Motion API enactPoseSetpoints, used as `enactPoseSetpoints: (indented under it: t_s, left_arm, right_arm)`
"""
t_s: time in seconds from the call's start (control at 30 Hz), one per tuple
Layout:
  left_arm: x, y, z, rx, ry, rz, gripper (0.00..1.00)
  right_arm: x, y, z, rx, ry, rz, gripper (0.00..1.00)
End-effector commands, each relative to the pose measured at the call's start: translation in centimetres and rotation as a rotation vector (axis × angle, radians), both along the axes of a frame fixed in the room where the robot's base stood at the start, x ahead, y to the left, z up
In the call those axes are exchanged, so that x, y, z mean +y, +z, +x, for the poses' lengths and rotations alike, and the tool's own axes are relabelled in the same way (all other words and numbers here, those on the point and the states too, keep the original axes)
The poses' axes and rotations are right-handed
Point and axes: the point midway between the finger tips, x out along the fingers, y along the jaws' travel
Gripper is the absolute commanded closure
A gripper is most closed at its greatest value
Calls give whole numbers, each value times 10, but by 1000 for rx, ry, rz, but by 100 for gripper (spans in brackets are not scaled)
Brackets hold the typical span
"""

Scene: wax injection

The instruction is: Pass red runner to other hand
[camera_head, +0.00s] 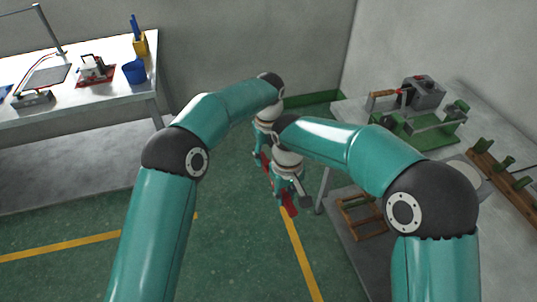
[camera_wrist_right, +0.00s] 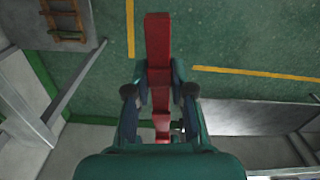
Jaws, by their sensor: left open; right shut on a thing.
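The red runner (camera_head: 289,210) is a long red bar held in the air between my two arms. My right gripper (camera_head: 288,190) is shut on it. In the right wrist view the runner (camera_wrist_right: 158,38) passes between the fingers of my right gripper (camera_wrist_right: 160,80), and one end sticks out well beyond them. My left gripper (camera_head: 262,157) is open, just up and left of my right gripper, near another red part of the runner. Whether it touches the runner is hidden by my arms.
A grey bench (camera_head: 60,112) at left holds a blue cup (camera_head: 134,71), a yellow holder (camera_head: 140,43) and a small device on a red base (camera_head: 95,72). A right-hand table carries a green fixture (camera_head: 420,128) and a wooden rack (camera_head: 503,172). Open green floor lies below.

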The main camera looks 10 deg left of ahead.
Motion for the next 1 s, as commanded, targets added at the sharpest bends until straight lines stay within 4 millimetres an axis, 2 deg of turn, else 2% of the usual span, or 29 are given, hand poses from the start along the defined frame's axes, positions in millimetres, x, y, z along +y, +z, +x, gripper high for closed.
enactPoseSetpoints:
  t_s: [0.1,0.4,0.47,0.5,0.67,1.0]
  left_arm:
    - [0,0,0,0,0,0,52]
    - [-1,0,0,-2,0,-1,100]
    - [-1,0,0,-1,0,-2,100]
    - [-1,1,0,-3,0,-2,100]
    - [-1,1,0,-2,0,-2,100]
    - [0,1,0,-1,0,-1,100]
  right_arm:
    - [0,0,0,-1,0,1,100]
    - [1,0,0,0,2,1,100]
    - [1,1,0,-1,2,2,100]
    - [1,1,0,-1,2,2,73]
    - [1,1,0,-1,2,2,47]
    - [0,2,0,-1,0,1,47]
